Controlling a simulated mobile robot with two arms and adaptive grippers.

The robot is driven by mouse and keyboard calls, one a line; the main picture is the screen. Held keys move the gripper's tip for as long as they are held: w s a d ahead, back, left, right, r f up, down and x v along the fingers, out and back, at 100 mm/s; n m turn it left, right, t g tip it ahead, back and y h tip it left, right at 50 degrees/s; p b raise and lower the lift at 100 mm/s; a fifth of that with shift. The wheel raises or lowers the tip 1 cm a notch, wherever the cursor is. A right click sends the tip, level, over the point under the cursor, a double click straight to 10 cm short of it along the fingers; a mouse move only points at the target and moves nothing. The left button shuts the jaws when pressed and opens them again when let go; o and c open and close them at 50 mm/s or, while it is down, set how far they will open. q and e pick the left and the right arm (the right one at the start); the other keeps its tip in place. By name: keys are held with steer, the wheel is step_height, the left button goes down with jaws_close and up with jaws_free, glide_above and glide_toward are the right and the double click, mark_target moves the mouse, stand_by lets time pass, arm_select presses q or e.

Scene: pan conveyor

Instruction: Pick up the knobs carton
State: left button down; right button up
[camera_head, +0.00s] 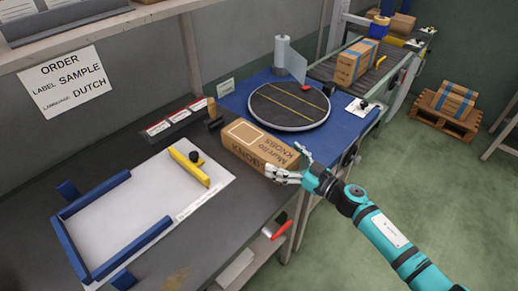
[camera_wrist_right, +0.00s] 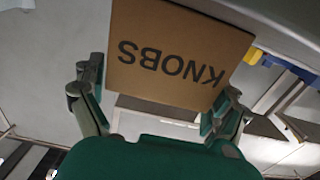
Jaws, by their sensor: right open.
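The knobs carton (camera_head: 258,142) is a brown cardboard box on the dark table, just in front of the blue turntable base. Its side reads "KNOBS" and a pale label outline shows on its top. My right gripper (camera_head: 285,164) is open at the carton's near right end. In the right wrist view the carton (camera_wrist_right: 180,55) appears upside down between the spread fingers. A finger stands on either side of it, and I cannot tell whether they touch it. My left gripper is not in view.
A white board (camera_head: 140,210) with blue corner rails and a yellow stop lies left of the carton. The round turntable (camera_head: 289,106) and a film roll (camera_head: 282,53) stand behind. A conveyor with a taped carton (camera_head: 355,62) runs at the back right. Green floor is open at right.

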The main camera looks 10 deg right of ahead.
steer(key=c, duration=1.1)
